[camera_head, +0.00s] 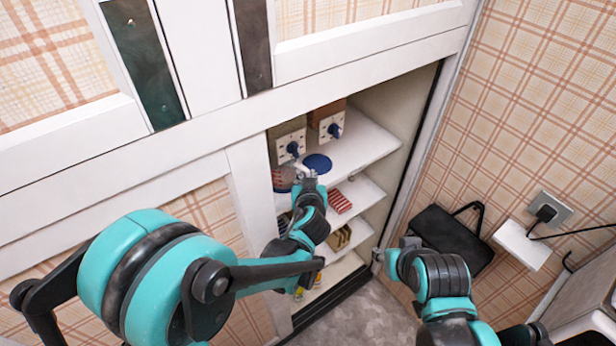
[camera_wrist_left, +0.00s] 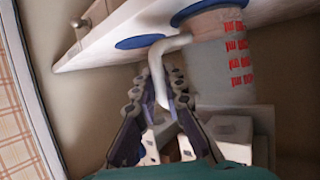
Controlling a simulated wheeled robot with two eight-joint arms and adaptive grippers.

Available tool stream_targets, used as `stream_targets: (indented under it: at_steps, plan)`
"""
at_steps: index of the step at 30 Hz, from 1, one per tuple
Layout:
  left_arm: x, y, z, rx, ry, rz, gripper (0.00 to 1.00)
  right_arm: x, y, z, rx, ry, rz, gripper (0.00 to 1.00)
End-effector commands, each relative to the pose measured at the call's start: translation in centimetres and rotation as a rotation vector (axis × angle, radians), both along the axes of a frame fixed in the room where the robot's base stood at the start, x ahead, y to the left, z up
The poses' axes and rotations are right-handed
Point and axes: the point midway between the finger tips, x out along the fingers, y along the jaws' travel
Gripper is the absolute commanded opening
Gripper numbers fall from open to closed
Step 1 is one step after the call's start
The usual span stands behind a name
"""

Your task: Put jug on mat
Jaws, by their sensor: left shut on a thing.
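The jug (camera_head: 281,180) is at the left of the top open shelf in the cabinet, partly behind my left gripper. In the left wrist view the jug (camera_wrist_left: 224,70) is pale with red markings and has a white curved handle. My left gripper (camera_head: 305,176) is shut on that handle; the fingers (camera_wrist_left: 160,98) lie on either side of it. A round blue mat (camera_head: 318,162) lies on the shelf, right of the jug; it also shows in the wrist view (camera_wrist_left: 140,42). Another blue disc is at the jug's base; I cannot tell whether the jug is lifted. My right gripper (camera_head: 379,256) is apart, near the cabinet's right edge; its jaws are unclear.
Lower shelves hold a red striped item (camera_head: 340,202) and yellowish items (camera_head: 340,238). The cabinet's right frame is close to the arms. A black bag-like object (camera_head: 450,238) is at the right wall.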

Motion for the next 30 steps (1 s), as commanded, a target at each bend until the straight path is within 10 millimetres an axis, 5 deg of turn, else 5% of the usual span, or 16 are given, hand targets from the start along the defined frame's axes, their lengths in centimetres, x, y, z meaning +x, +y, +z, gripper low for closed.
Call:
stream_targets:
  at_steps: [2, 3, 5, 17, 30]
  plan:
    - [0.0, 0.0, -0.4, 0.001, 0.000, 0.000, 0.00, 0.0, 0.0, -0.4, 0.000, 0.000, 0.000, 0.40]
    - [0.0, 0.0, -0.3, 0.000, 0.000, 0.000, 0.21, 0.0, 0.0, -0.3, 0.000, 0.000, 0.000, 0.40]
    - [0.0, 0.0, -0.2, 0.000, 0.000, 0.000, 0.31, 0.0, 0.0, -0.2, 0.000, 0.000, 0.000, 0.40]
    - [-0.3, -0.1, 0.4, 0.001, 0.000, -0.001, 0.31, 0.0, 0.0, 0.3, 0.000, 0.000, 0.000, 0.40]
    - [-8.6, -0.4, 3.9, 0.001, 0.000, -0.004, 0.31, 0.0, 0.0, 1.9, 0.000, 0.000, 0.000, 0.40]
